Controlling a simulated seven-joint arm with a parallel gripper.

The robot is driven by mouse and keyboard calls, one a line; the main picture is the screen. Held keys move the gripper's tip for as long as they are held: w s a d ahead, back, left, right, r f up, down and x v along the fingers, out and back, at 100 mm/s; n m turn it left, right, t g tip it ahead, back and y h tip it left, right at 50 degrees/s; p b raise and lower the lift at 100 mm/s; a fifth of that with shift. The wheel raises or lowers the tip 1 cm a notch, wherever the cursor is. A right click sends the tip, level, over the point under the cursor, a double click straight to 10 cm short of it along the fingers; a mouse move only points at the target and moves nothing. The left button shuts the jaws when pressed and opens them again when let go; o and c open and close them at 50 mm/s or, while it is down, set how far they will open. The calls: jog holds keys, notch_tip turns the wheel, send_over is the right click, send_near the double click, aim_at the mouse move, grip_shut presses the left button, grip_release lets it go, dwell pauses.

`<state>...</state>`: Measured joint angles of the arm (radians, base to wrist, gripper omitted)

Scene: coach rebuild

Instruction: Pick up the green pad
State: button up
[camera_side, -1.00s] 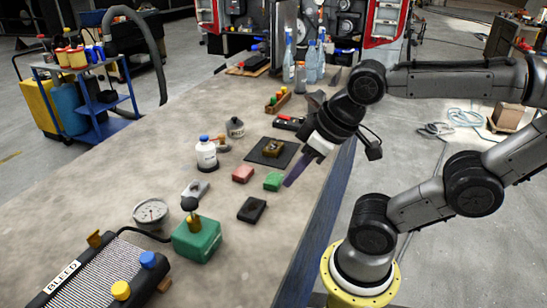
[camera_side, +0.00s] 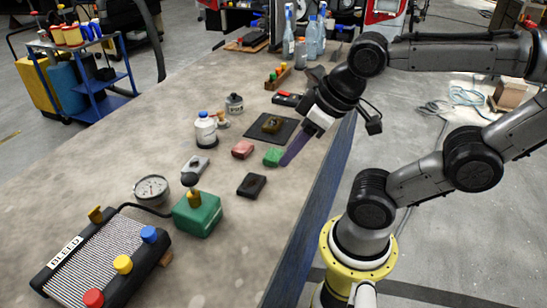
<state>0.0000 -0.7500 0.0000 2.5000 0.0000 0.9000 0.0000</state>
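The green pad (camera_side: 272,156) is a small block lying flat on the grey workbench (camera_side: 235,240), near its right edge. My gripper (camera_side: 286,161) points down from the upper right, and the tips of its purple fingers are just right of the pad. The fingers overlap each other from this side, so the gap between them does not show. I cannot tell whether they touch the pad. The pad is not lifted.
A red pad (camera_side: 242,149) lies left of the green one, and a black block (camera_side: 251,185) lies in front. A dark mat with a brass part (camera_side: 272,124) is behind. A white bottle (camera_side: 206,130), a green box (camera_side: 197,214) and a gauge (camera_side: 152,189) stand further left.

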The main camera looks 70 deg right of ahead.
jog(key=o, duration=0.7)
jog(key=shift+o, duration=0.2)
jog(key=w+d+r+m+g, duration=0.15)
jog(key=w+r+m, duration=0.25)
jog(key=m, duration=0.4)
jog(key=m+g, duration=0.4)
jog(key=m, duration=0.5)
send_over(273, 154)
notch_tip(273, 154, down, 6)
notch_tip(273, 154, down, 13)
jog(key=shift+f, duration=0.2)
